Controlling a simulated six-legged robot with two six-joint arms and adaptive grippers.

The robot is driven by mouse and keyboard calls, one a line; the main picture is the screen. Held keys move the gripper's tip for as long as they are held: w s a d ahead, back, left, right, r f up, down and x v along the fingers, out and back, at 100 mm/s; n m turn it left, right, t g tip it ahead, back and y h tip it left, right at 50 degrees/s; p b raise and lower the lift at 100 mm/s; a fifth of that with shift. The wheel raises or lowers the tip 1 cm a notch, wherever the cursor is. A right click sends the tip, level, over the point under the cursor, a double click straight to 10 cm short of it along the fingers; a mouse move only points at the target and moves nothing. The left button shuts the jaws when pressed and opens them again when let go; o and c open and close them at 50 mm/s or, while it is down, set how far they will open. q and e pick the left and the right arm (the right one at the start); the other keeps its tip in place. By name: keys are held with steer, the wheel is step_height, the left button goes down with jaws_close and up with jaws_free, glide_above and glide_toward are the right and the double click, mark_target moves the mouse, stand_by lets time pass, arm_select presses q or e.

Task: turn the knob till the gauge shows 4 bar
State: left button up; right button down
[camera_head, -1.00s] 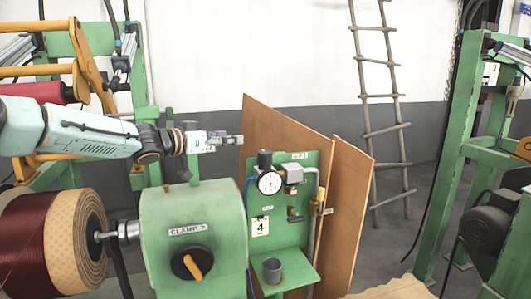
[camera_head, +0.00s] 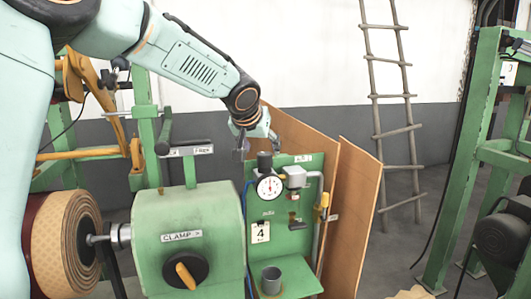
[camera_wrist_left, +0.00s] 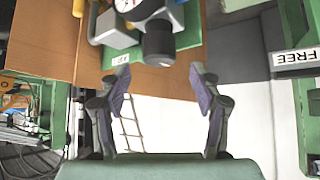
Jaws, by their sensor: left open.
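The gauge (camera_head: 269,187) is a round white dial on the green panel (camera_head: 286,238); its needle points roughly up, but the numbers are too small to read. A black knob (camera_head: 264,160) stands just above the gauge. A card with a 4 (camera_head: 261,231) hangs below. My left gripper (camera_head: 256,147) is open and empty, above and close to the knob. In the left wrist view the knob (camera_wrist_left: 158,45) lies just beyond the gap between the open fingers (camera_wrist_left: 160,75), apparently not touched. Part of the gauge (camera_wrist_left: 128,4) shows at the top edge there. My right gripper is not in view.
The green clamp housing (camera_head: 190,215) with its orange-handled switch (camera_head: 186,274) stands left of the panel. Brown boards (camera_head: 355,205) stand behind it. A grey cup (camera_head: 271,279) sits on the panel's shelf. A pipe with a yellow valve (camera_head: 323,205) runs along the right.

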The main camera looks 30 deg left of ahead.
mark_target(265, 153)
arm_select(q)
steer(key=p+x, duration=0.1)
steer(key=x, duration=0.3)
steer(key=shift+w+r, duration=0.1)
steer(key=shift+w, duration=0.15)
steer(key=shift+a+f, duration=0.1)
steer(key=shift+f, duration=0.35)
steer(key=shift+w, duration=0.2)
steer(key=shift+w+f, duration=0.1)
steer(key=shift+c, duration=1.4)
steer(key=c, duration=0.9)
steer(key=shift+r+m+p, duration=0.2)
steer(key=shift+m+p, duration=0.1)
steer(key=shift+p, duration=0.55)
steer(key=shift+f+h, duration=0.1)
steer(key=shift+h, duration=0.2)
